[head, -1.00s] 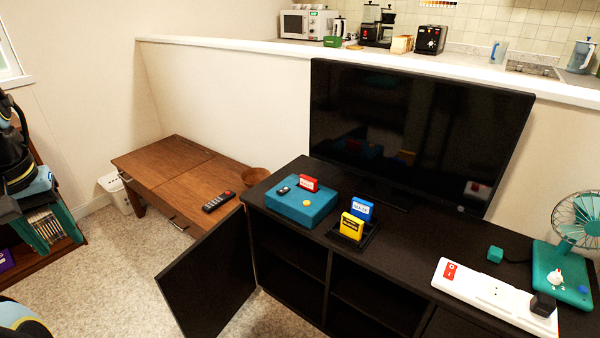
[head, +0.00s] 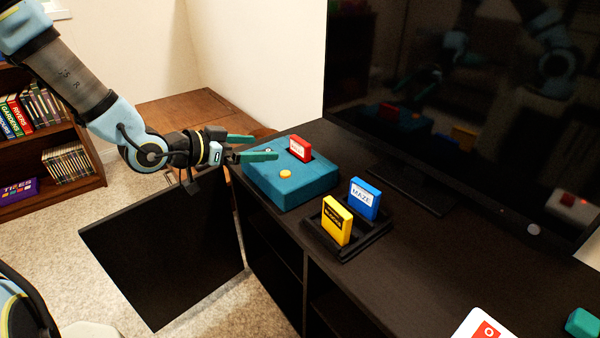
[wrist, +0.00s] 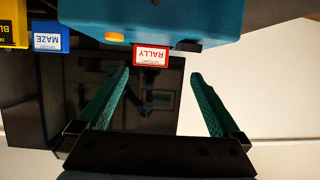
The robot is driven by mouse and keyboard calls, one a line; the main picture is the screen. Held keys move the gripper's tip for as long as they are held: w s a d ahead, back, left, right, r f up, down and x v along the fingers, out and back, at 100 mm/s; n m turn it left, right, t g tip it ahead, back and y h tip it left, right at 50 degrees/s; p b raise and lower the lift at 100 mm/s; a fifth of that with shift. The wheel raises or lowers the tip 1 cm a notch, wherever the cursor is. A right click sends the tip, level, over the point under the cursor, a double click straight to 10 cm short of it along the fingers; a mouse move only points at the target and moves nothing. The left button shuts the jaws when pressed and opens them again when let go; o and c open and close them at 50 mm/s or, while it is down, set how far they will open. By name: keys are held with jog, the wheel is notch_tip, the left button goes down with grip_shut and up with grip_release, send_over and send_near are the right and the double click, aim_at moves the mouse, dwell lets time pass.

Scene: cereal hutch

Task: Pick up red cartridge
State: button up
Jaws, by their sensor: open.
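The red cartridge (head: 300,148) stands upright in the top of the teal console (head: 262,187) on the dark cabinet. In the wrist view the red cartridge (wrist: 151,54) shows a white label reading RALLY, beyond the fingertips and between their lines. My gripper (head: 266,147) is open and empty, with its green fingers pointing toward the cartridge from the left, over the console's left side. In the wrist view my gripper (wrist: 160,78) has its two fingers wide apart, with nothing between them.
A yellow cartridge (head: 337,220) and a blue cartridge (head: 363,198) stand in a black holder (head: 350,249) to the right of the console. A large television (head: 440,110) stands behind. A cabinet door (head: 165,250) hangs open at the front left.

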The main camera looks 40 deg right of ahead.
aim_at(298, 141)
jog(key=shift+s+d+m+g+h, duration=0.2)
jog(key=shift+s+d, duration=0.2)
jog(key=shift+d, duration=0.2)
jog(key=shift+s+d+m+g+h, duration=0.1)
jog(key=shift+s+d+g+h, duration=0.1)
jog(key=shift+s+d, duration=0.3)
jog(key=x, duration=0.3)
jog(key=shift+w+d+b, duration=0.15)
jog(key=shift+d+b, duration=0.15)
jog(key=shift+d, duration=0.1)
jog(key=shift+r+x, duration=0.15)
jog(key=shift+x, duration=1.3)
jog(key=shift+r+x, duration=0.15)
jog(key=shift+x, duration=1.35)
jog(key=shift+w, duration=0.1)
jog(key=shift+c, duration=0.2)
jog(key=c, duration=1.1)
